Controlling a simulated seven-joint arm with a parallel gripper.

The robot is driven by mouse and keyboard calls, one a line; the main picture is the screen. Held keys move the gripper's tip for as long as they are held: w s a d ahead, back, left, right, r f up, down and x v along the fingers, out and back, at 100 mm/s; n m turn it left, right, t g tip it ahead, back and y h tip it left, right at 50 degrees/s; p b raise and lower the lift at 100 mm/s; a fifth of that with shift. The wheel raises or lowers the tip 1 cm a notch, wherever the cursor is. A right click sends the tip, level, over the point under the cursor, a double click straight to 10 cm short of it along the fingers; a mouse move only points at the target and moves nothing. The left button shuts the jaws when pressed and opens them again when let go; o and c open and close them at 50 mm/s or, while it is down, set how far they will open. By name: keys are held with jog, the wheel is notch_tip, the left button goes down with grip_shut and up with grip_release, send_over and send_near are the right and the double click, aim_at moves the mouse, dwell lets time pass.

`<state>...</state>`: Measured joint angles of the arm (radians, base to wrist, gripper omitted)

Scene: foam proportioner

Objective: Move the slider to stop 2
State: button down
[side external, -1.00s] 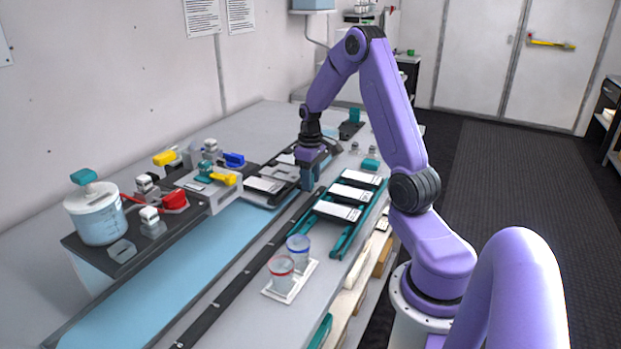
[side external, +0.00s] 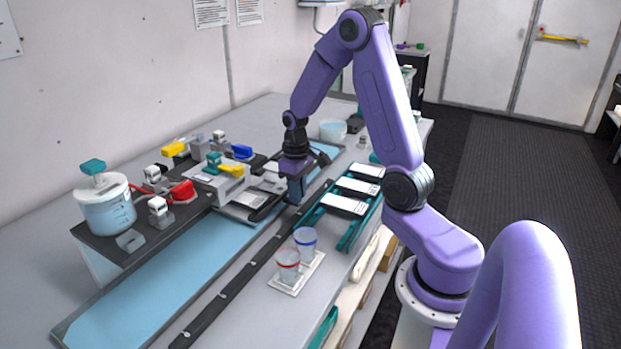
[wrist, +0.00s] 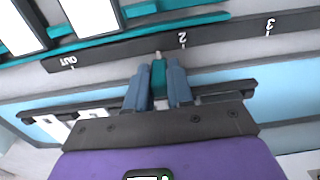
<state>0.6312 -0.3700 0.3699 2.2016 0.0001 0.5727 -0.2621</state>
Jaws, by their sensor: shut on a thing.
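My gripper (side external: 296,192) is low over the belt in the side view. In the wrist view my gripper (wrist: 158,80) is shut on the teal slider handle (wrist: 159,75), one blue finger on each side. A small pale pointer at the handle's tip lies just left of the 2 mark on the dark scale strip (wrist: 125,53), between OUT and 2. The 3 mark is farther right. The slider's dark frame (wrist: 243,85) spans the blue belt behind the fingers. In the side view the fingers hide the handle.
A teal rack (side external: 348,238) with white-faced panels (side external: 344,205) stands beside the strip. Two cups (side external: 305,240) on a white tray (side external: 293,290) stand nearer. Left of the belt (side external: 165,275) are a lidded pot (side external: 106,207) and valves with a red handle (side external: 181,190).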

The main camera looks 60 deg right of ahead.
jog(key=shift+a, duration=1.6)
jog(key=c, duration=1)
grip_release()
jog(key=shift+c, duration=0.2)
notch_tip(320, 180, up, 18)
jog(key=shift+f, duration=0.25)
